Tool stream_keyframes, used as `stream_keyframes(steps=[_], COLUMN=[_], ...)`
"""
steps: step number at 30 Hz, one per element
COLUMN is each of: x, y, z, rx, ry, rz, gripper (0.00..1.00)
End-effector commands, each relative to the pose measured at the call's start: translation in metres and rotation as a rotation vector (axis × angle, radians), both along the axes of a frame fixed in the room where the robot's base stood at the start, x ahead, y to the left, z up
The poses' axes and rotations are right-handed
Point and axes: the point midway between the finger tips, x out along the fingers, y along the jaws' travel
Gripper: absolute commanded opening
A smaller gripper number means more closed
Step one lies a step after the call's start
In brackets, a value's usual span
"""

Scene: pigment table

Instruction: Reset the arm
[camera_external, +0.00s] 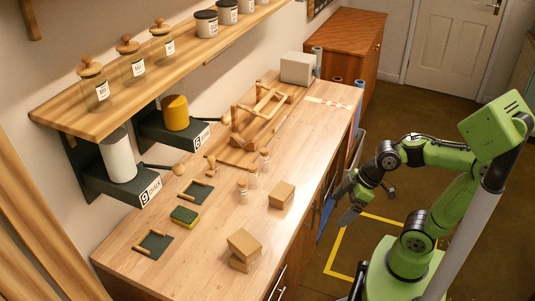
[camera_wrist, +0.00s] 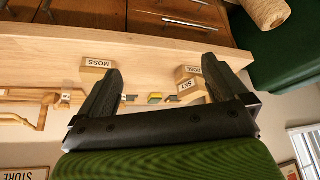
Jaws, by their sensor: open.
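My green arm reaches left from its base at the right of the external view. My gripper (camera_external: 345,207) hangs beside the table's right long edge, over the floor side, apart from the worktop (camera_external: 225,225). In the wrist view my gripper (camera_wrist: 162,70) shows two dark fingers spread wide with nothing between them. That view is upside down, with the worktop edge and drawers at its top. Beyond the fingers stand a box labelled MOSS (camera_wrist: 97,65) and, near the other finger, stacked boxes, one labelled SKY (camera_wrist: 188,86).
A single box (camera_external: 281,195) and two stacked boxes (camera_external: 243,245) stand near the worktop's right edge. Small corked jars (camera_external: 243,186), a wooden frame (camera_external: 262,103), a sponge (camera_external: 184,215) and dark trays (camera_external: 153,243) are further in. A jar shelf (camera_external: 200,50) runs along the wall.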

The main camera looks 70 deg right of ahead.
Motion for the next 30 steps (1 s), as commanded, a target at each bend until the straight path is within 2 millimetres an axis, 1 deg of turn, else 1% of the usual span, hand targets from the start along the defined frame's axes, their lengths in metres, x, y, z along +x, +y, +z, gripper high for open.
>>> stream_keyframes(steps=[1, 3, 6, 7, 9, 16, 17, 19, 24, 26, 30], x=[-0.024, -0.051, -0.073, -0.076, -0.080, -0.079, -0.079, -0.078, -0.078, -0.078, -0.078], y=[-0.011, -0.028, -0.044, -0.047, -0.049, -0.049, -0.049, -0.049, -0.049, -0.049, -0.049], z=[0.003, 0.002, -0.001, -0.001, -0.002, 0.000, 0.004, 0.017, 0.063, 0.068, 0.067], rx=[-0.016, -0.020, -0.010, -0.008, -0.005, -0.005, -0.005, -0.005, -0.005, -0.006, -0.006], ry=[-0.005, 0.003, 0.005, 0.007, 0.009, 0.008, 0.008, 0.008, 0.007, 0.007, 0.007], rz=[-0.106, -0.257, -0.394, -0.417, -0.440, -0.439, -0.438, -0.438, -0.437, -0.436, -0.436], gripper=[1.00, 1.00, 1.00, 1.00, 1.00, 1.00, 1.00, 1.00, 1.00, 1.00, 1.00])
